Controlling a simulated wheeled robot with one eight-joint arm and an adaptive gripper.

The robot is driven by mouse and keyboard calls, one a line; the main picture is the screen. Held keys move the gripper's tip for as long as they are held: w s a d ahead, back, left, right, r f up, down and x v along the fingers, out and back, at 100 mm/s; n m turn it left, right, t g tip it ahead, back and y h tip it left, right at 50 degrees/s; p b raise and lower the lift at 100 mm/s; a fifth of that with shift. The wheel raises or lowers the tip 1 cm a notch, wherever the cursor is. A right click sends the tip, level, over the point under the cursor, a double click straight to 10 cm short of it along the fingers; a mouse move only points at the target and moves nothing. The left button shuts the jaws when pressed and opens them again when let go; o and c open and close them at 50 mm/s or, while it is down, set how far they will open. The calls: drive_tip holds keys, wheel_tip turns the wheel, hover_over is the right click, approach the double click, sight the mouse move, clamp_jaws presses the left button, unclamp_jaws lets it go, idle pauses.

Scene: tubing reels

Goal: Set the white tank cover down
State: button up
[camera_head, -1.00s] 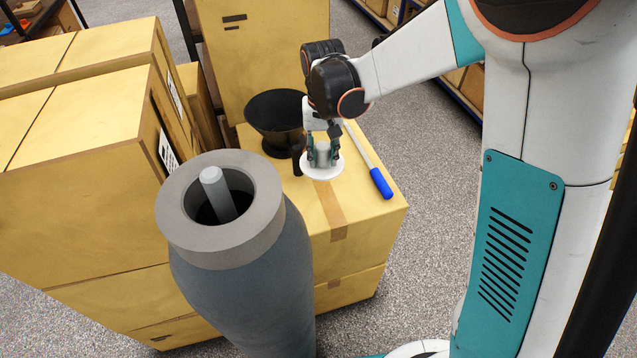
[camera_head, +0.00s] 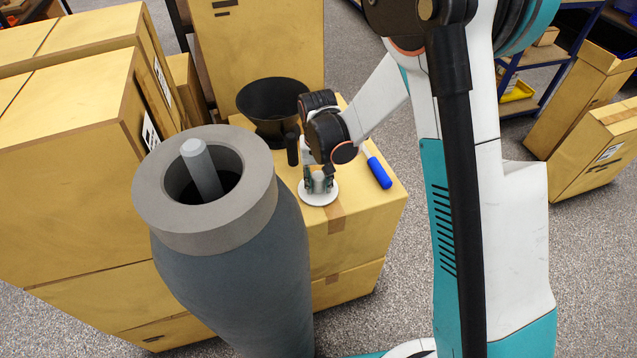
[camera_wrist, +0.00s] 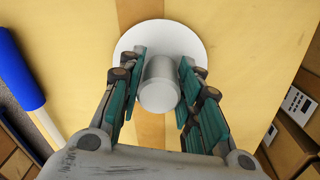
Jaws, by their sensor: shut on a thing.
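The white tank cover (camera_head: 318,197) is a round disc with a grey cylindrical knob. It is at or just above the top of a cardboard box (camera_head: 375,209), close to the tape strip; I cannot tell whether it touches. My gripper (camera_head: 319,182) points down and is shut on the knob. In the wrist view, the green-padded fingers (camera_wrist: 160,88) stand on both sides of the knob, and the cover's disc (camera_wrist: 159,36) shows behind it. A grey-blue tank (camera_head: 230,265) with an open round mouth and a pale rod inside stands in front, left of the cover.
A black funnel-shaped vessel (camera_head: 270,105) stands on the box behind the cover. A blue-handled tool (camera_head: 379,172) lies to the right; its handle also shows in the wrist view (camera_wrist: 18,70). Large boxes (camera_head: 75,160) stand at left. The box top's front right is clear.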

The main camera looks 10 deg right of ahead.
sight(318, 177)
drive_tip(key=o, duration=1)
drive_tip(key=shift+f, duration=0.15)
drive_tip(key=shift+o, duration=0.2)
wheel_tip(318, 177, up, 12)
drive_tip(key=p, duration=0.4)
drive_tip(key=s+d+r+t, duration=0.2)
drive_tip(key=s+d+r, duration=0.15)
drive_tip(key=r, duration=0.35)
drive_tip(key=s+d+r+t, duration=0.1)
drive_tip(key=s+d+r, duration=0.2)
drive_tip(key=s+r, duration=0.25)
drive_tip(key=s+d+r+t, duration=0.2)
drive_tip(key=s+d, duration=0.1)
drive_tip(key=s, duration=0.3)
drive_tip(key=s+d+r+t, duration=0.2)
drive_tip(key=s+d, duration=0.1)
drive_tip(key=s, duration=0.3)
drive_tip(key=shift+s+r+n, duration=0.15)
drive_tip(key=shift+r+n, duration=0.1)
drive_tip(key=shift+n, duration=0.05)
